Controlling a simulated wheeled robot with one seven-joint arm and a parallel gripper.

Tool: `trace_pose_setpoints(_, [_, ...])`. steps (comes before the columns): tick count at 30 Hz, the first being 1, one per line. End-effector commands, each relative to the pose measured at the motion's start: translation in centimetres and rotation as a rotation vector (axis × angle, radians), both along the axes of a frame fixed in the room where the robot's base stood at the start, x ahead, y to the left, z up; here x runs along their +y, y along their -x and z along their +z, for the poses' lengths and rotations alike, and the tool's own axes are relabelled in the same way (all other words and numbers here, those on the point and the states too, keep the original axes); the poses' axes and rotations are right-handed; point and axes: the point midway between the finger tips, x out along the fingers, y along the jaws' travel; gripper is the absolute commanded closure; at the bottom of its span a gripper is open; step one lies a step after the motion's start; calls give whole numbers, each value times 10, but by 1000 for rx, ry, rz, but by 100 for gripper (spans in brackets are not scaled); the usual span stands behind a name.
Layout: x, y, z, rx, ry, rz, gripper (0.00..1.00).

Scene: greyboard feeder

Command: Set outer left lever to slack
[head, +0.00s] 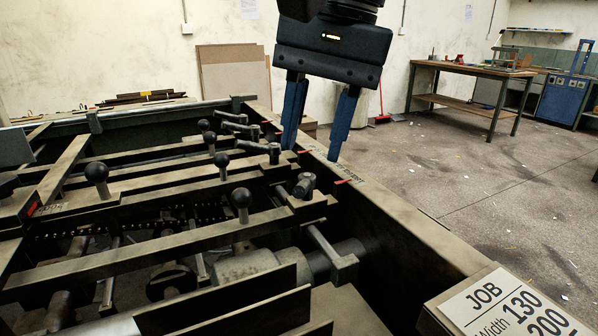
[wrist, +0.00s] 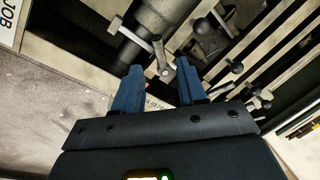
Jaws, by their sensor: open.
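Several dark levers stand on the feeder. Ball-knobbed ones include a front one (head: 241,198) and one at the left (head: 96,172). Along the right rail are short pivoted levers, with a near one (head: 304,187) and a farther one (head: 274,152), beside red marks. I cannot tell which is the outer left lever, nor read its setting. My gripper (head: 312,150) is open and empty, fingers pointing down over the right rail. In the wrist view, my gripper (wrist: 158,68) has a short lever (wrist: 160,52) just beyond and between its fingertips; contact is not visible.
The feeder's right rail (head: 400,215) runs toward a JOB sign (head: 515,308) at the front right. Crossbars and knobs crowd the feeder's inside. Open floor (head: 480,190) lies to the right, with a workbench (head: 470,70) behind. Boards (head: 232,75) lean on the wall.

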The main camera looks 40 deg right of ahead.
Motion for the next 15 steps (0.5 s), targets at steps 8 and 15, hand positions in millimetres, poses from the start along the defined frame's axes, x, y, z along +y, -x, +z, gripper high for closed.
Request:
trace_pose_setpoints(8, [5,-6,-42,2,-2,1,59])
trace_pose_setpoints(15, [7,-8,-57,0,-1,1,59])
